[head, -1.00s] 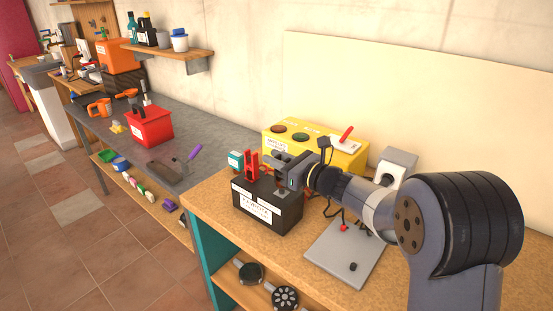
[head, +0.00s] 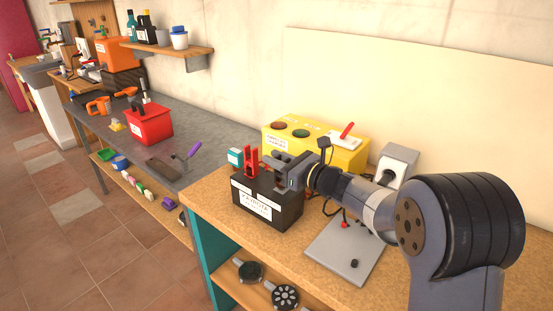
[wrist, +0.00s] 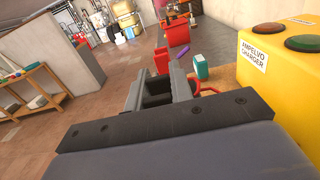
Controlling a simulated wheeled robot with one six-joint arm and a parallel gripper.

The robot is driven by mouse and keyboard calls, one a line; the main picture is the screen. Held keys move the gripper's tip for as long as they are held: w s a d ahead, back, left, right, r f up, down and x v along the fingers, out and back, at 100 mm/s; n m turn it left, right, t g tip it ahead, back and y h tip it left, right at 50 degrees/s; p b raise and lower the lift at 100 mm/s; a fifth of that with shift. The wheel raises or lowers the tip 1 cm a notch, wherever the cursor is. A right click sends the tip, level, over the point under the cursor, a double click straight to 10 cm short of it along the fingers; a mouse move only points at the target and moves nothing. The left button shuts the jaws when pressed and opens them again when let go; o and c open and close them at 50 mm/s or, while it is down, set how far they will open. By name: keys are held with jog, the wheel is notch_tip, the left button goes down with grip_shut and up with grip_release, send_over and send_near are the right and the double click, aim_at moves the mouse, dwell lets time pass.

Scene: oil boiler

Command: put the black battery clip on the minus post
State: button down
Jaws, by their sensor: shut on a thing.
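The black battery (head: 266,207) with a white label stands on the wooden bench. My gripper (head: 281,170) is above the right part of its top, shut on the black clip (head: 281,181). The clip is mostly hidden by the fingers; I cannot tell whether it touches the minus post, which is hidden too. In the wrist view my gripper's fingers (wrist: 158,90) are close together with a dark piece between them. The red clip (head: 251,162) stands upright on the battery's left part, beside my gripper.
A yellow charger (head: 345,155) with two round lamps and a red lever stands behind the battery. A grey plate (head: 345,250) with cables lies to the right. A teal-and-white box (head: 236,157) is at the left. A red box (head: 150,125) stands on the grey bench.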

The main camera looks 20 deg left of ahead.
jog(key=shift+f+b, duration=0.55)
jog(key=shift+f, duration=0.15)
jog(key=c, duration=1.2)
grip_release()
jog(key=shift+o, duration=0.2)
jog(key=shift+d, duration=0.15)
jog(key=v, duration=1)
jog(key=shift+s+d+b, duration=0.2)
jog(key=shift+d+b, duration=0.05)
jog(key=shift+b, duration=0.2)
jog(key=shift+r, duration=0.1)
